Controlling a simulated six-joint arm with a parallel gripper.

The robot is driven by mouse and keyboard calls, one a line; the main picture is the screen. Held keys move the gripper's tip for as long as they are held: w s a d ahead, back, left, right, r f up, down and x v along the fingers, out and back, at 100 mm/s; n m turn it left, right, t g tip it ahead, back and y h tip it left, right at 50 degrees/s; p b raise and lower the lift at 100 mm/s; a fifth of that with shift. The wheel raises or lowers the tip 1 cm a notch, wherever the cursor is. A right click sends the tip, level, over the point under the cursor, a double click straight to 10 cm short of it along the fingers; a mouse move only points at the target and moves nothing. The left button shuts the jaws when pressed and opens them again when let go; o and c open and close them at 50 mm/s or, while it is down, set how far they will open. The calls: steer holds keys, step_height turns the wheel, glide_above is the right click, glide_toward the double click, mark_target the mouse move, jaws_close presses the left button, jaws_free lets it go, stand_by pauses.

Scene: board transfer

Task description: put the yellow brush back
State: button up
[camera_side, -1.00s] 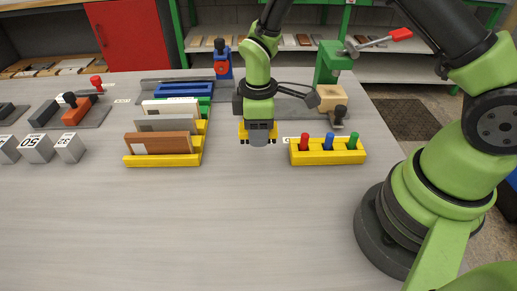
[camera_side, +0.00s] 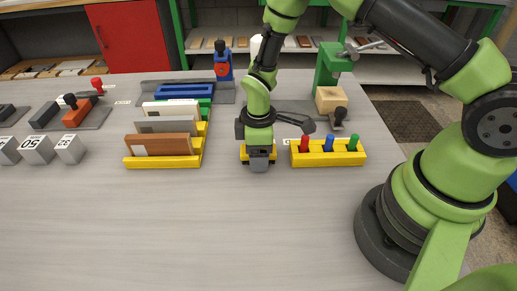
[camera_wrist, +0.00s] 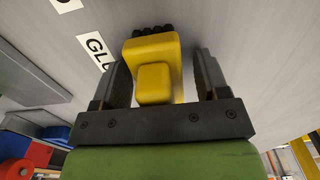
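The yellow brush (camera_wrist: 152,60) sits between the two fingers of my gripper (camera_wrist: 162,62) in the wrist view. Its stubby handle faces the camera and its black bristles show at the far end. A gap shows between the brush and the right finger; the left finger is very close to it. The fingers look open around it. In the side view, yellow parts of the brush (camera_side: 243,153) show on both sides of my gripper (camera_side: 258,168), low at the table. My gripper hides the middle of the brush. I cannot tell whether the brush rests on the table.
A yellow holder (camera_side: 325,158) with red, blue and green pegs stands close to the right. A yellow rack (camera_side: 163,161) with several boards stands to the left. A green press (camera_side: 328,62) is behind. A label (camera_wrist: 97,48) lies near the brush. The table's front is clear.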

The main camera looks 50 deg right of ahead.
steer(key=shift+r, duration=0.1)
step_height(320, 180, up, 12)
steer(key=shift+r, duration=0.2)
steer(key=s+d+r+m+t+y, duration=0.1)
steer(key=s+r+m+t+y, duration=0.1)
steer(key=s+r+m+t, duration=0.5)
steer(key=s+r+m, duration=0.6)
steer(key=s+r, duration=0.5)
steer(key=shift+r, duration=0.25)
